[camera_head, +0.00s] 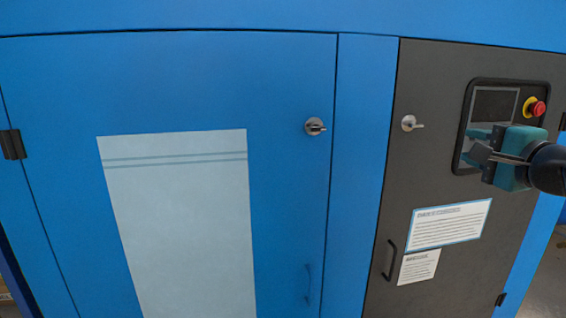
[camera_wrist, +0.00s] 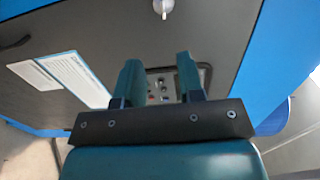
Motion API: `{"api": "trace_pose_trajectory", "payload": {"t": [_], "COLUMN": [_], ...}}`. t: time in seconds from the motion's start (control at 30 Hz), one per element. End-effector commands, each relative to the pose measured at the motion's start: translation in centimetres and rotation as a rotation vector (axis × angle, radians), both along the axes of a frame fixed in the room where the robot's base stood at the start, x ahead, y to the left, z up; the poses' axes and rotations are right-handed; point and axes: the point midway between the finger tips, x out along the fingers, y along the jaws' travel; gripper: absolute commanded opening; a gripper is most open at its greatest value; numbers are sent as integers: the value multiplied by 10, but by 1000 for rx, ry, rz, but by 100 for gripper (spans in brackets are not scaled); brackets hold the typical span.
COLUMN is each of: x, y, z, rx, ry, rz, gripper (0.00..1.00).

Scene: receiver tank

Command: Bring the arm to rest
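My gripper (camera_head: 478,152) is at the right of the head view, teal and black, in front of the lower part of the control panel (camera_head: 494,100). In the wrist view its two teal fingers (camera_wrist: 158,72) stand apart with a gap between them, and I see nothing held. Part of the panel with small buttons (camera_wrist: 160,88) shows between and behind the fingers. My dark arm link comes in from the right edge of the head view. Whether the gripper touches the panel I cannot tell.
A red emergency stop button (camera_head: 537,108) on a yellow base sits just above my gripper. The dark cabinet door (camera_head: 440,90) carries a latch (camera_head: 410,123), a handle (camera_head: 389,260) and two labels (camera_head: 448,224). A large blue door (camera_head: 60,90) with its own latch (camera_head: 315,126) stands left.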

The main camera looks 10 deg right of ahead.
Motion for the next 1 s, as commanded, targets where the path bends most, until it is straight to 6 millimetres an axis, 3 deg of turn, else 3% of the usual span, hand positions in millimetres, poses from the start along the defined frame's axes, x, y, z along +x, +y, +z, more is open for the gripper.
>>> {"api": "trace_pose_trajectory", "payload": {"t": [0.13, 0.23, 0.3, 0.4, 0.5, 0.6, 0.73, 0.83, 1.0], "x": [6, -5, -25, -64, -108, -147, -180, -192, -196], "y": [63, 134, 179, 227, 256, 267, 269, 268, 267], "z": [-12, -32, -48, -69, -84, -93, -98, -99, -100], "rx": [-150, -354, -519, -755, -974, -1155, -1308, -1366, -1384], "ry": [100, 210, 279, 353, 401, 429, 449, 457, 463], "rz": [206, 462, 658, 931, 1183, 1387, 1564, 1630, 1653], "gripper": [35, 35, 35, 35, 35, 35, 35, 35, 35]}}
